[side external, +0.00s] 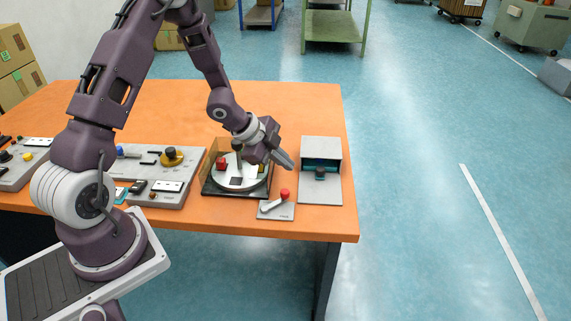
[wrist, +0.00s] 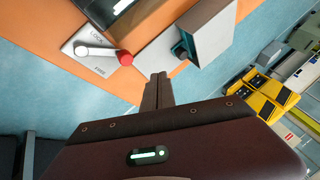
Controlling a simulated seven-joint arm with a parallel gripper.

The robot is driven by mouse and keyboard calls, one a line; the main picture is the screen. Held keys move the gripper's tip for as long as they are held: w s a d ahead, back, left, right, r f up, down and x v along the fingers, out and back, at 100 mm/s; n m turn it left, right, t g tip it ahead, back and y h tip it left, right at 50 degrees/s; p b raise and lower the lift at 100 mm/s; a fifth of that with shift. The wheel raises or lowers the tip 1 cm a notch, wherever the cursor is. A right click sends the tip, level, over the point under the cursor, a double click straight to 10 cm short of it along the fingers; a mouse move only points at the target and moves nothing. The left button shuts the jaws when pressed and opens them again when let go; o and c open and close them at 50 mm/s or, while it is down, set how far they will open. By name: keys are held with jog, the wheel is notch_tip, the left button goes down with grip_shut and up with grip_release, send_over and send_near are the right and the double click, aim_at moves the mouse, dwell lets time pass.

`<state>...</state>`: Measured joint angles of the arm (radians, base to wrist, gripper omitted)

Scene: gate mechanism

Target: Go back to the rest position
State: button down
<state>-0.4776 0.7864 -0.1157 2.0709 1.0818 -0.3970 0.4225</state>
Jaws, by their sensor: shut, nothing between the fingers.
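My gripper (side external: 285,161) is shut and empty. In the side view it hangs in the air over the right part of the orange table, near the round turntable unit (side external: 259,190) and the grey gate box (side external: 320,148). In the wrist view the closed fingers (wrist: 157,90) point toward the table edge. A small lever plate (side external: 277,211) with a red-knobbed lever (side external: 285,194) sits at the table's front edge. The wrist view shows the lever's white arm and red knob (wrist: 125,58), with the words LOCK and FREE on the plate. The gripper is apart from both.
Grey control panels (side external: 178,192) with knobs and switches lie along the left of the orange table (side external: 291,100). The back of the table is clear. Cardboard boxes (side external: 17,66) stand at far left. A green rack (side external: 335,35) stands on the floor behind.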

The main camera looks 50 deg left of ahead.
jog(key=s+r+n+y, duration=0.3)
jog(key=s+r, duration=0.1)
jog(key=r, duration=0.5)
jog(key=s+r+n+y, duration=0.2)
jog(key=s+r+n, duration=0.15)
jog(key=r, duration=0.65)
jog(key=s+d+r+n, duration=0.1)
jog(key=s+d+n, duration=0.1)
jog(key=s, duration=0.5)
jog(key=s+d+r+n+g+h, duration=0.1)
jog(key=s+d+r+n, duration=0.1)
jog(key=s+d, duration=0.2)
jog(key=s+d+r+n+h, duration=0.1)
jog(key=s+d+r+n, duration=0.1)
jog(key=s, duration=0.8)
jog(key=shift+d+r, duration=0.2)
jog(key=shift+d, duration=0.65)
jog(key=shift+n, duration=0.25)
